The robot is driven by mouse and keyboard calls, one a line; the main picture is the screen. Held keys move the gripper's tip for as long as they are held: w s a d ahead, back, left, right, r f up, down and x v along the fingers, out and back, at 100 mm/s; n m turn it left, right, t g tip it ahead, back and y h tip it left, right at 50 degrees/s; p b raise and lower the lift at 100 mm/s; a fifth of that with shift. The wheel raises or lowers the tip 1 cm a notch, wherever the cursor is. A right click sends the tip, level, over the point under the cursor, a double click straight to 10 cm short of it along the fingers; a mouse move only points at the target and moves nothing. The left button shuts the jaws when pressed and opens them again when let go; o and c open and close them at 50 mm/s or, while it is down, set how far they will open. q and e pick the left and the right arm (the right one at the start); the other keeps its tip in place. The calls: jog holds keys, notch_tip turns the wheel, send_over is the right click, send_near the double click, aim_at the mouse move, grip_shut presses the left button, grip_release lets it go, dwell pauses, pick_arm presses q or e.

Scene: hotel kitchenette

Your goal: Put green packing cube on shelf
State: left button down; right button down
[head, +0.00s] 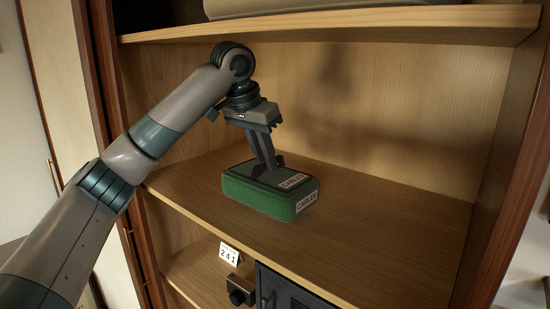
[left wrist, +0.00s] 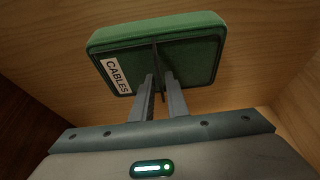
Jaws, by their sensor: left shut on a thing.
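The green packing cube (head: 258,198) is a flat box with green sides, a dark top and white labels reading CABLES. It is on or just above the middle wooden shelf (head: 390,225), toward its left side; I cannot tell if its underside touches the board. My left gripper (head: 268,168) reaches down from above and is shut on the cube's top. In the left wrist view the two fingers (left wrist: 160,90) close on a thin dark strip across the top of the cube (left wrist: 160,28). My right gripper is not in view.
An upper shelf (head: 340,22) is above my left arm, with a pale object (head: 300,6) on it. The middle shelf is bare right of the cube. Below are a white 241 card (head: 229,254), a small dark object (head: 240,290) and a dark box (head: 285,292).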

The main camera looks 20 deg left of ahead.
aim_at(277, 159)
pick_arm(q)
jog(key=shift+w+d+r+p, duration=0.15)
jog(key=shift+w+r+p, duration=0.05)
jog(key=shift+w+p, duration=0.15)
jog(key=w+p, duration=0.1)
jog(key=w+d+p, duration=0.1)
jog(key=shift+w+f, duration=0.2)
jog(key=shift+w, duration=0.15)
jog(key=shift+f+p, duration=0.35)
jog(key=shift+f, duration=0.25)
jog(key=shift+a+f, duration=0.1)
jog(key=shift+a, duration=0.05)
jog(key=shift+s, duration=0.1)
jog(key=shift+f, duration=0.1)
jog(key=c, duration=1.7)
grip_release()
jog(key=shift+c, duration=0.2)
